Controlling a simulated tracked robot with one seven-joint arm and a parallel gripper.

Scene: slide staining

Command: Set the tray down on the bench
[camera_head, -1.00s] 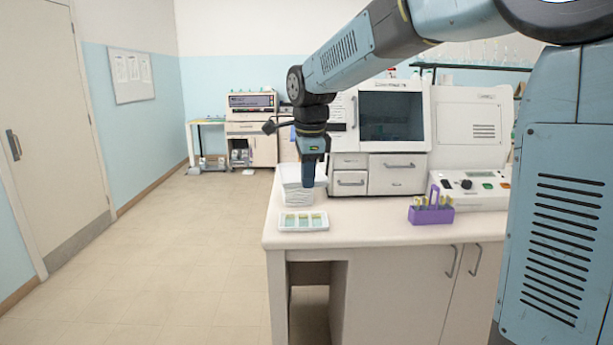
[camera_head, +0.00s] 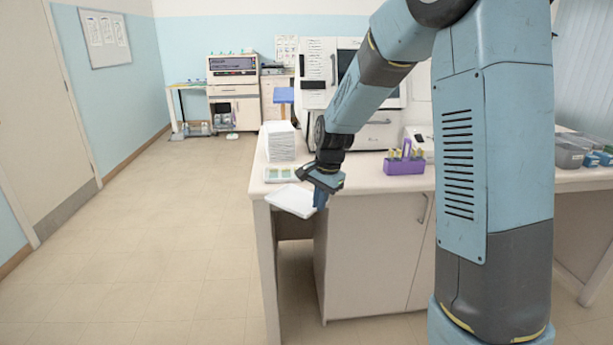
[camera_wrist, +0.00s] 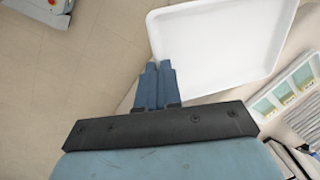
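A white, shallow, empty tray (camera_head: 291,201) with a raised rim shows at the bench's front left corner; it also shows in the wrist view (camera_wrist: 225,45). My gripper (camera_head: 320,199) is at the tray's right side. In the wrist view its two fingers (camera_wrist: 160,68) are close together at one corner of the tray, shut on its rim. The tray overlaps the front edge of the white bench (camera_head: 375,183) in the head view, with floor behind part of it in the wrist view. I cannot tell its exact height above the bench.
A small slide holder (camera_head: 280,174) lies just behind the tray, with a tall white stack (camera_head: 281,141) behind it. A purple rack (camera_head: 404,165) stands to the right, before a large white machine (camera_head: 316,75). Open floor (camera_head: 170,240) lies to the left.

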